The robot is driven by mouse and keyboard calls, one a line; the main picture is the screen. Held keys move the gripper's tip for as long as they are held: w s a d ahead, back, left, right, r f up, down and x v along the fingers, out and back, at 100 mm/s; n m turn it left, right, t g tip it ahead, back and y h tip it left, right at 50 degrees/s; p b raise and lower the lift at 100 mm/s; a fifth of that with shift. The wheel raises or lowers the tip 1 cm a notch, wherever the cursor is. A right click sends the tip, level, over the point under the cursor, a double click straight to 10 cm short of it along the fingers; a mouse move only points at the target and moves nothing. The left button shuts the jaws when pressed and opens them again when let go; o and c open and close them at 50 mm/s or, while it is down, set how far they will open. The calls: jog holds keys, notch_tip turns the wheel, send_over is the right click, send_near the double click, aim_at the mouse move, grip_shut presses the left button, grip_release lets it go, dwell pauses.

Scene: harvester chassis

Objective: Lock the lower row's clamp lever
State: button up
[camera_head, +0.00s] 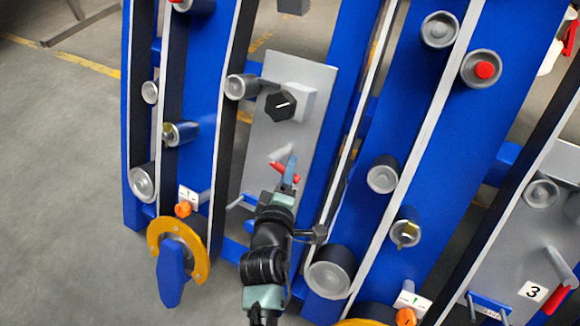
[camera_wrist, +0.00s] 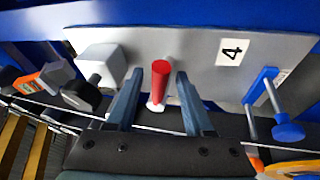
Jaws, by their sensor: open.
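A clamp lever with a red handle (camera_head: 277,167) and a pale grey end sits on a grey plate (camera_head: 303,70) in the head view. In the wrist view the red handle (camera_wrist: 160,82) stands between the two blue-grey fingers, with a gap on each side. My gripper (camera_head: 290,172) is open around the handle, and its fingers also show in the wrist view (camera_wrist: 158,88). The fingers hide part of the lever in the head view. A second red-handled lever (camera_head: 557,299) is on the plate marked 3 at the right.
The near plate bears a black knob (camera_head: 280,106) on a grey box and a label 4 (camera_wrist: 232,51). A blue bolt-like part (camera_wrist: 287,127) stands right of the lever in the wrist view. Blue frames, belts and rollers (camera_head: 383,174) flank the plate. Open floor (camera_head: 60,200) lies left.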

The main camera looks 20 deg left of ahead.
jog(key=shift+b+x, duration=0.45)
jog(key=shift+x, duration=1.35)
jog(key=shift+r, duration=0.1)
grip_shut()
